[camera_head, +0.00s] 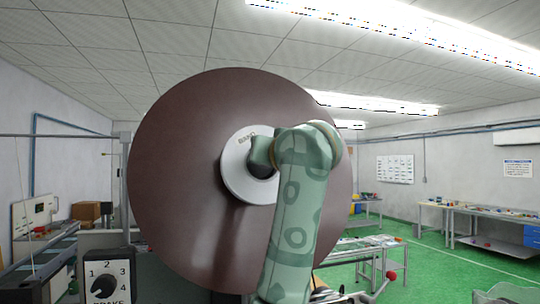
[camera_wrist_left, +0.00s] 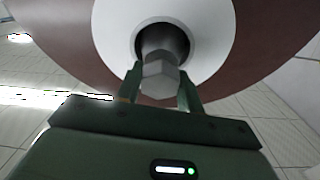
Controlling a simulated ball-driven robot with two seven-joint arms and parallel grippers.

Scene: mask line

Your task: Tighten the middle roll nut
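A large brown roll (camera_head: 175,190) with a pale round hub (camera_head: 232,175) stands upright in the middle of the head view. In the left wrist view, a grey hex nut (camera_wrist_left: 160,78) sits at the end of a shaft in the hub's dark central hole (camera_wrist_left: 160,38). My left gripper (camera_wrist_left: 160,88) is at the nut, with one finger on each side of it. A small gap shows at the left finger; I cannot tell whether the right finger touches. In the head view my arm hides the nut and the hub's right part. My right gripper is not in view.
A brake dial (camera_head: 104,284) with numbers stands at the lower left. A bench or conveyor (camera_head: 45,262) runs along the left wall. Worktables (camera_head: 490,220) with small objects stand at the right, with open green floor (camera_head: 425,262) before them.

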